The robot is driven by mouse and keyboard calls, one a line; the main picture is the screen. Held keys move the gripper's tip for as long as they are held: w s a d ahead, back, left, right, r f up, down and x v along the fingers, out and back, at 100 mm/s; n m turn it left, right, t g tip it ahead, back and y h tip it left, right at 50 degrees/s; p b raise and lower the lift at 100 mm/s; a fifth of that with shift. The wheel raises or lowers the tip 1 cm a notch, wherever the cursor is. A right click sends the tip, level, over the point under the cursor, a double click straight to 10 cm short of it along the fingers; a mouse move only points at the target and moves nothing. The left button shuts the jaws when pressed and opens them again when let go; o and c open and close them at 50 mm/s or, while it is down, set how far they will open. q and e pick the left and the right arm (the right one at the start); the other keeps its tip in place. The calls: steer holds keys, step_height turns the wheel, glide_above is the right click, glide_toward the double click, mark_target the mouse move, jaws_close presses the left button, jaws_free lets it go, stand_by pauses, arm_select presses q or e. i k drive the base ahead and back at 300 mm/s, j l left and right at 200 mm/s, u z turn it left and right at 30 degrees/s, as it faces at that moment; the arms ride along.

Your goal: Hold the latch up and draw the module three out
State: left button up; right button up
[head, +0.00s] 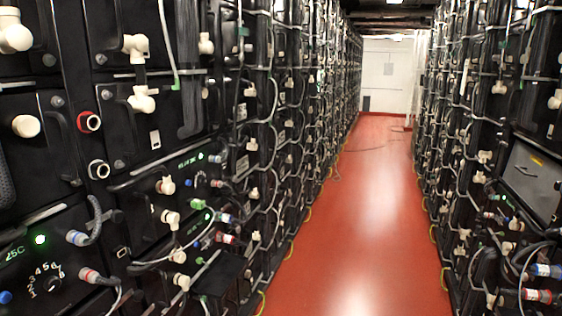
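Black battery modules fill the rack on the left (122,128) and the rack on the right, all seated in their rows. I cannot tell which one is module three; no readable label marks it. Black curved handles and pale fittings (142,99) show on the nearest module fronts, but I cannot pick out the latch for certain. Neither of my grippers is in view, and nothing shows a gripper touching a module.
Cables hang in front of the modules on both sides.

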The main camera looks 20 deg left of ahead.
mark_target(155, 206)
steer(key=i+u, duration=0.25)
steer(key=i, duration=0.25)
steer(key=i+l+u, duration=0.2)
steer(key=i, duration=0.35)
